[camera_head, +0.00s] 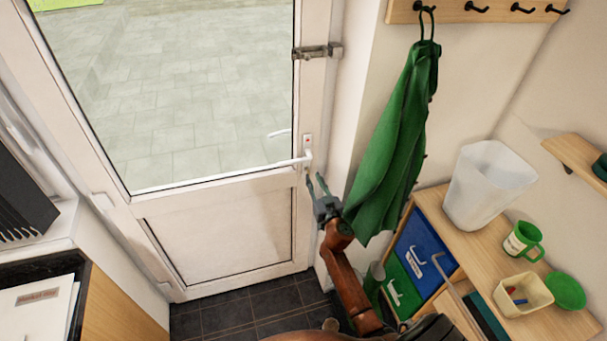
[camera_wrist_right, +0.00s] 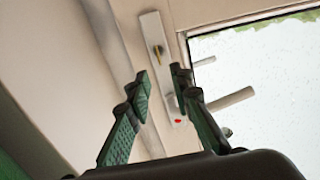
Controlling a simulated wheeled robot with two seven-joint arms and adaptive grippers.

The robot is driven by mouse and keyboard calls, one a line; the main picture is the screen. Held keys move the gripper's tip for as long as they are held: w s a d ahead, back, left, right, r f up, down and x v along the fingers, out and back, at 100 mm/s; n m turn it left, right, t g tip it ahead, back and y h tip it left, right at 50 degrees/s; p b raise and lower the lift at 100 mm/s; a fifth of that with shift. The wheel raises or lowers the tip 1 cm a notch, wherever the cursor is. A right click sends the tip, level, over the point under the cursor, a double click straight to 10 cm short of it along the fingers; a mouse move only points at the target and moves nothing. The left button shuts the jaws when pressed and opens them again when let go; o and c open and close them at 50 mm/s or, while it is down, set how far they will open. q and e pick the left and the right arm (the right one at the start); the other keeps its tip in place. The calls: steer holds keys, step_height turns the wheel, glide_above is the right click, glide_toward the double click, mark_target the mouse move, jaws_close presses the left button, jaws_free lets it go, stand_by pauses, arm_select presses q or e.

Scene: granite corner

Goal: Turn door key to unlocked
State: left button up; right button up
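The white door (camera_head: 220,235) has a tall narrow lock plate (camera_head: 307,142) with a lever handle (camera_head: 285,164). In the right wrist view the plate (camera_wrist_right: 153,30) carries a small brass-coloured key (camera_wrist_right: 159,52), the handle (camera_wrist_right: 235,99) and a red dot. My right gripper (camera_head: 316,181) is in front of the door's right edge, just below the handle. Its two green fingers are apart with nothing between them. In the right wrist view the gripper (camera_wrist_right: 162,82) points at the plate, the key showing beyond the fingertips. The key's exact turn is too small to tell. My left gripper is out of view.
A green apron (camera_head: 395,145) hangs from a hook rail right of my right gripper. A wooden unit (camera_head: 480,255) with a white bin (camera_head: 488,185) and green mug (camera_head: 522,239) stands at right. A metal latch (camera_head: 318,51) sits above the handle.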

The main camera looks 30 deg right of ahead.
steer(key=shift+x, duration=1.75)
steer(key=shift+a, duration=0.1)
steer(key=shift+c, duration=0.7)
jaws_close()
